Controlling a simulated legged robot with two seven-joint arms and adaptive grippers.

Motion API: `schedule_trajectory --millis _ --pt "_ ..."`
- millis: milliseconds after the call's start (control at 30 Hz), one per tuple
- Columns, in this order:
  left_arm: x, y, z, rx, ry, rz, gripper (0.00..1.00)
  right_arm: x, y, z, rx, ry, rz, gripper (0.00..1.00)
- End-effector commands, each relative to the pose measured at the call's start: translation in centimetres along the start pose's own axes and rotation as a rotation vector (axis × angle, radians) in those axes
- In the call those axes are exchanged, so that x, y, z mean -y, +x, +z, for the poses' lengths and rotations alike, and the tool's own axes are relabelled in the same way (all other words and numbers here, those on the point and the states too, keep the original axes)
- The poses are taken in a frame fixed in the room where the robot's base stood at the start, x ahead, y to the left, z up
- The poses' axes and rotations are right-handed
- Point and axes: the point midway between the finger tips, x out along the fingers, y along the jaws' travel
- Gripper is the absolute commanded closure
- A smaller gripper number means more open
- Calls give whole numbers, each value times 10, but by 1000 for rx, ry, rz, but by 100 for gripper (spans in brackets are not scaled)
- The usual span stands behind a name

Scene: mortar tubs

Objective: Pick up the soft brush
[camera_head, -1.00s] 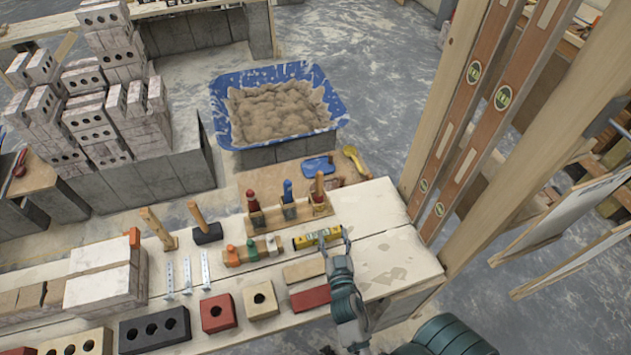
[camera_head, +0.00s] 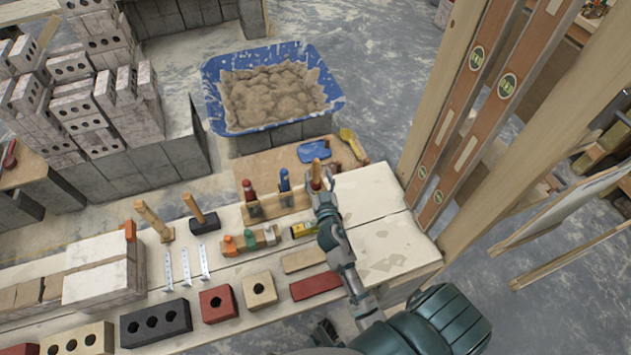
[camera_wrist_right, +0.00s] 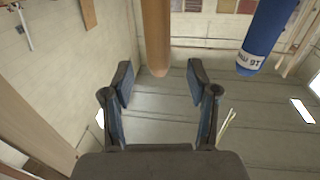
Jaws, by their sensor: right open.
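A rack (camera_head: 262,210) on the bench holds a red-handled, a blue-handled and a wooden-handled tool. The wooden handle (camera_head: 317,172) stands upright at its right end; its lower part is hidden, so I cannot confirm that it is the soft brush. My right gripper (camera_head: 324,190) is open at this handle. In the right wrist view the wooden handle (camera_wrist_right: 157,36) hangs into the picture just beyond and between the open fingers (camera_wrist_right: 161,80), apparently not gripped. The blue handle (camera_wrist_right: 268,38) stands to its right.
A blue tub (camera_head: 215,90) of mortar stands behind the rack. A blue float (camera_head: 314,152) and a yellow tool (camera_head: 348,142) lie on a board. A yellow level (camera_head: 303,229), hammers (camera_head: 204,222) and bricks (camera_head: 218,303) are on the bench. Timber posts rise at right.

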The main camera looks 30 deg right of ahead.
Motion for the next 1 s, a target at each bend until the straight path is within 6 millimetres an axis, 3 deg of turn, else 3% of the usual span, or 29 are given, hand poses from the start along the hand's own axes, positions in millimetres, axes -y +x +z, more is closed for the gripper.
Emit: schedule_trajectory --millis 300,600,667,833,867,1000 --pt "-2 5 2 3 0 3 60 1 44 -1 -1 -4 -1 41" --pt "-1 3 1 0 0 3 60 1 50 -1 -1 -3 -1 41" --pt "-1 3 1 1 0 2 60 1 50 -1 -1 -3 0 54" --pt "0 3 1 2 -1 0 60 1 50 -1 -1 -3 -1 96" --pt "0 3 1 1 -1 0 60 1 50 -1 0 -3 0 100" --pt "0 3 1 1 -1 0 60 1 50 -1 -1 -3 0 100"
